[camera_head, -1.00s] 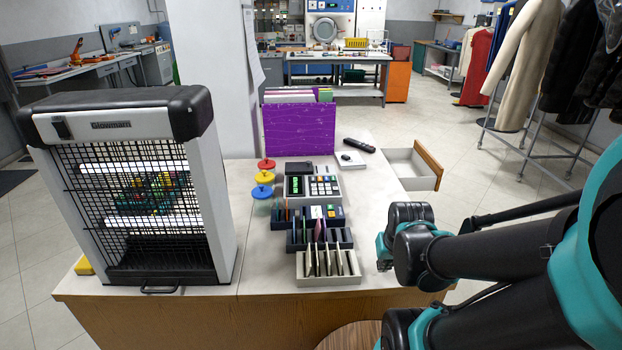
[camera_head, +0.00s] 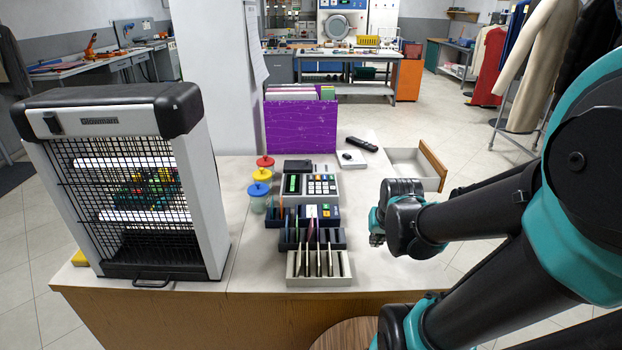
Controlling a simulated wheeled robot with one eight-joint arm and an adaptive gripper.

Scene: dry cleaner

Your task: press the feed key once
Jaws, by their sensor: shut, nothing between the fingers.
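A small grey keyed machine (camera_head: 312,187) with a green-lit display (camera_head: 292,184) and a block of keys (camera_head: 322,184) stands on the counter. The keys are too small for me to read, so I cannot tell which one is the feed key. My gripper (camera_head: 376,238) is to the right of the machine and nearer to me, above the right part of the counter. It is shut and empty, apart from the machine and its keys. My wrist hides much of it.
Dark racks (camera_head: 310,238) and a pale rack (camera_head: 334,280) with upright cards stand in front of the machine. Lidded jars (camera_head: 262,176) and a caged lamp unit (camera_head: 138,232) are left. A purple folder (camera_head: 300,127) stands behind. An open drawer (camera_head: 432,165) juts out right.

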